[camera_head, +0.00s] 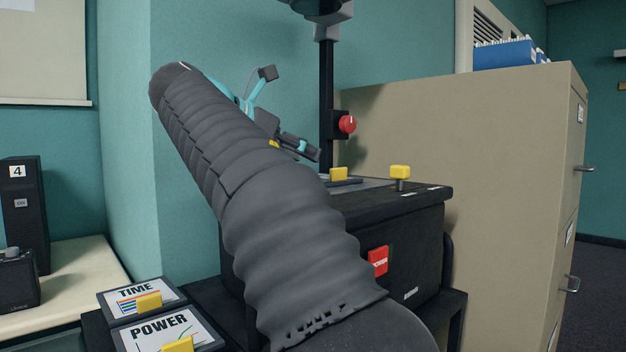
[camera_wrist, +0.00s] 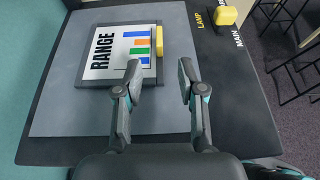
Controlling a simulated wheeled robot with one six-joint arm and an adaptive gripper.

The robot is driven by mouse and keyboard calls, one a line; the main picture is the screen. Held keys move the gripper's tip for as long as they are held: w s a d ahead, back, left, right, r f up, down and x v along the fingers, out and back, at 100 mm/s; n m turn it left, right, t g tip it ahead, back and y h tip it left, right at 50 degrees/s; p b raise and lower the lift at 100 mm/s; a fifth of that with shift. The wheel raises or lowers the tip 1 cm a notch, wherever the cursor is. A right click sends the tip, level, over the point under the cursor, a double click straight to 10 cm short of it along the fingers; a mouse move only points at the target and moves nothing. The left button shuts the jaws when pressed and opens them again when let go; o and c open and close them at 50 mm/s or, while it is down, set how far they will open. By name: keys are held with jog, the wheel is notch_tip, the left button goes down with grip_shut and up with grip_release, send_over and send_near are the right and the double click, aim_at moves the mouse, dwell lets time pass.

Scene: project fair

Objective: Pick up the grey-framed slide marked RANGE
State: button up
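The slide marked RANGE (camera_wrist: 122,65) lies flat on a grey plate (camera_wrist: 65,110) on top of a black machine (camera_head: 390,225). It has a dark grey frame, a white face with blue, green and orange bars, and a yellow tab (camera_wrist: 161,41) on its right edge. In the head view only its yellow tab (camera_head: 339,173) shows clearly. My gripper (camera_wrist: 160,76) is open and empty above the plate, its fingers apart. The gripper (camera_head: 293,111) is partly hidden behind my arm in the head view.
A yellow knob (camera_wrist: 226,16) by LAMP and MAIN labels stands right of the plate. A black post (camera_head: 327,100) with a red knob (camera_head: 347,124) rises behind. TIME (camera_head: 130,294) and POWER (camera_head: 150,328) slides lie lower left. A beige cabinet (camera_head: 480,150) stands right.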

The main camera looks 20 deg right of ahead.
aim_at(341, 169)
jog(key=x, duration=0.6)
jog(key=shift+d+f, duration=0.1)
jog(key=shift+d, duration=0.2)
jog(key=shift+x, duration=2.55)
jog(key=shift+w, duration=0.15)
grip_shut()
